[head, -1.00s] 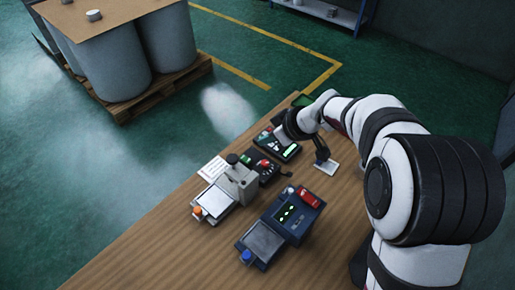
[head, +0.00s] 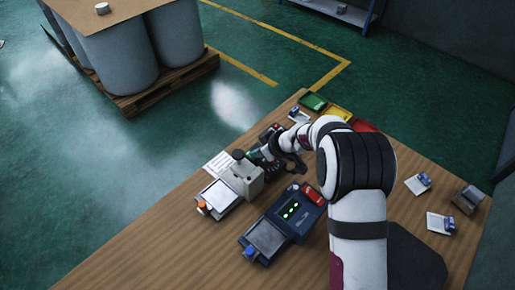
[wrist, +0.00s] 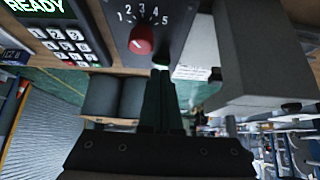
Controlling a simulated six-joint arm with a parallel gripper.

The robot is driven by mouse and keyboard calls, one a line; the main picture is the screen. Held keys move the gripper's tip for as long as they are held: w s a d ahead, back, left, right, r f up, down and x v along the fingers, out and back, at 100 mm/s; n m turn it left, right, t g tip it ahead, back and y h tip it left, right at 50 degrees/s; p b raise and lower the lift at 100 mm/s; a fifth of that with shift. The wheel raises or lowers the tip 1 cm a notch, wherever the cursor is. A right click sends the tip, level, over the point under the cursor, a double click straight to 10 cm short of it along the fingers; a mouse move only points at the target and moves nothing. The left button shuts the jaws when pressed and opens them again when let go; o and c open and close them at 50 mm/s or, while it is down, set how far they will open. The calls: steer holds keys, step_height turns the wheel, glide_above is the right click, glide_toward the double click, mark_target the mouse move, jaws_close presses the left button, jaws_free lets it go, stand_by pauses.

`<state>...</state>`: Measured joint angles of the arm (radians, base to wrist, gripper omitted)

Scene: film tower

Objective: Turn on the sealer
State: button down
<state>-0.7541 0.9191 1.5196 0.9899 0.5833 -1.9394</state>
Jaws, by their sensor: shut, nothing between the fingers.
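A dark control box with a red dial knob (wrist: 140,40) and a scale of numbers is at the top of the wrist view. My gripper (wrist: 160,74) is shut and empty, its tips at the box's edge beside a small green part (wrist: 160,67). I cannot tell whether they touch it. In the head view my gripper (head: 270,156) hides most of this box, just behind a grey block unit (head: 249,183) with a black knob and white plate. A blue unit (head: 309,218) with green lights and a red switch stands in front. No label shows which is the sealer.
A keypad device (wrist: 62,35) reading READY is close at left in the wrist view. The grey housing (wrist: 265,60) rises close at right. Green, yellow and red trays (head: 313,102) lie at the table's far end. The table's front left (head: 170,245) is clear.

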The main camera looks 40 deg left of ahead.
steer(key=shift+d+f, duration=0.2)
steer(key=shift+f, duration=0.2)
steer(key=shift+r, duration=0.1)
steer(key=shift+r, duration=0.75)
steer(key=shift+r, duration=0.1)
steer(key=v, duration=1.3)
steer(key=shift+d+f, duration=0.3)
steer(key=shift+d, duration=0.05)
